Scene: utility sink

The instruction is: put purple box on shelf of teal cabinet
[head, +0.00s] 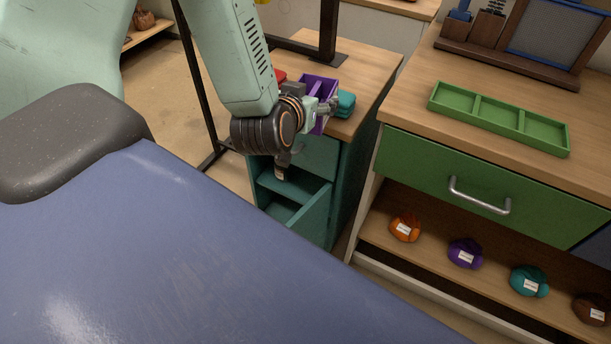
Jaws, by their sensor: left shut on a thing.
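The purple box (318,84) is an open-topped box at the upper middle, over the wooden top of the teal cabinet. My left gripper (326,108) is shut on its near side. The wrist hides part of the box, and I cannot tell whether the box touches the top. The teal cabinet (343,190) has a drawer front above an open compartment with a shelf (290,188). Its door (304,218) stands open toward me. My left forearm and wrist hang in front of the cabinet. My right gripper is not in view.
A folded teal item (345,104) and a red item (279,75) lie beside the purple box. A black metal frame (200,85) stands behind left. To the right, a wooden counter carries a green divided tray (497,118); several yarn balls sit on the shelf below.

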